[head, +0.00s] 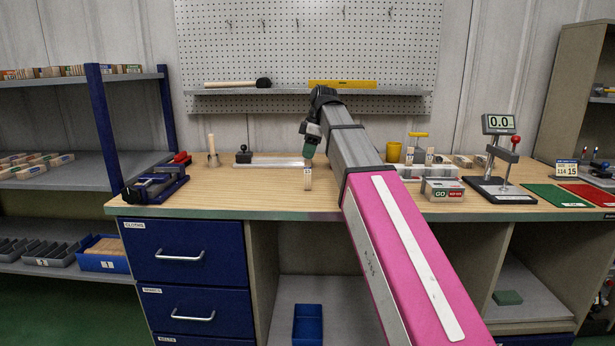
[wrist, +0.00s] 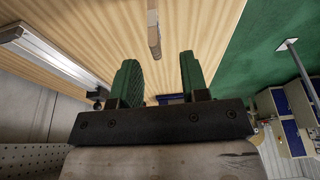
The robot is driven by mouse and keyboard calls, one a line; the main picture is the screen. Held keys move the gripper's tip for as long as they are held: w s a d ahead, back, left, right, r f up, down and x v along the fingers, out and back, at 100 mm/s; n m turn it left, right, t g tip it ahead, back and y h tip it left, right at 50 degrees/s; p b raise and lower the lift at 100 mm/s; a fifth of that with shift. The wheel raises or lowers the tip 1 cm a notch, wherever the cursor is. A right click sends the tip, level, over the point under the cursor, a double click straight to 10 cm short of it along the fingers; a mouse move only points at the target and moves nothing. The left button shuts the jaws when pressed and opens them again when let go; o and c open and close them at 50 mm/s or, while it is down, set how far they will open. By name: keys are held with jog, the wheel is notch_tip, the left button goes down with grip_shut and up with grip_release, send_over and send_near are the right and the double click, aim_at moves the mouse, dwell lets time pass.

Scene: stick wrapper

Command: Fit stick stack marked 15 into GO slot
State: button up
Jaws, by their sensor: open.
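A small pale wooden stick stack (head: 308,179) stands upright near the front middle of the table; its mark is too small to read. In the wrist view the stack (wrist: 153,30) shows beyond the fingertips, roughly in line with the gap between them. My gripper (head: 309,150) is above the stack in the head view, with its green fingers pointing down. In the wrist view my gripper (wrist: 159,72) is open and empty, and apart from the stack. A grey box with a green GO label and a red label (head: 442,190) sits to the right, beyond my arm. Its slot openings are unclear.
A rack with upright sticks (head: 418,165) stands behind the GO box. A press with a 0.0 display (head: 499,124), a green mat (head: 552,197) and a red mat are on the right.

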aim_at(307, 163)
jog(key=shift+d+x, duration=0.15)
jog(key=shift+x, duration=1.25)
jog(key=shift+d+x, duration=0.15)
jog(key=shift+x, duration=1.3)
jog(key=shift+w, duration=0.15)
grip_shut()
